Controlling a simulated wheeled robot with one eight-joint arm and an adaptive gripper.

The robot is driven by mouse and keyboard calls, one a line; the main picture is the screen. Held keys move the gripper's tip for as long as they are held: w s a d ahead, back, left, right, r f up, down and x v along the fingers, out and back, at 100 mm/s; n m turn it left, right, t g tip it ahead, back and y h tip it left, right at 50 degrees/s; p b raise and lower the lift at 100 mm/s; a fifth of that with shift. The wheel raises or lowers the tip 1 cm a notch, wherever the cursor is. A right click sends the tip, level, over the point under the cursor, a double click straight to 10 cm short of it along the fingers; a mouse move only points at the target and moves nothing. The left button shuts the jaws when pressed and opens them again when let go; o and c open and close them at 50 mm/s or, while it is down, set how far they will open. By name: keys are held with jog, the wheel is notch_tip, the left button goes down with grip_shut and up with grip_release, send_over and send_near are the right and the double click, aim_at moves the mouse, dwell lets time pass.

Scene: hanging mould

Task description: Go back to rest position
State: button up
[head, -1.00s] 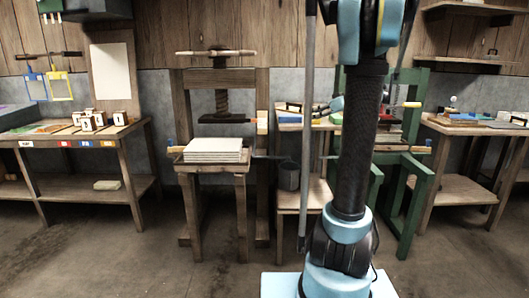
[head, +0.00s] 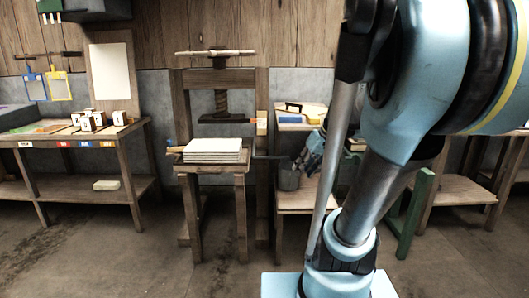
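My arm fills the right side of the head view, with a large blue and black link close to the camera. A blue-framed mould (head: 35,87) and a yellow-framed mould (head: 60,86) hang side by side from a wall rail (head: 48,54) at the far left.
A wooden screw press (head: 220,82) with a white stack (head: 212,150) stands in the middle. A bench (head: 75,140) with lettered blocks is at left. A green frame (head: 416,205) is partly hidden behind my arm. The front floor at left is clear.

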jog(key=s+d+f+m+h, duration=0.1)
jog(key=s+d+f+h, duration=0.1)
jog(key=s+f, duration=0.3)
jog(key=s+d+f+m+g+h, duration=0.1)
jog(key=s+d+f+m+h, duration=0.1)
jog(key=s+f, duration=0.4)
jog(key=shift+s+d+m, duration=0.3)
jog(key=shift+s+d, duration=0.05)
jog(key=shift+s, duration=1.25)
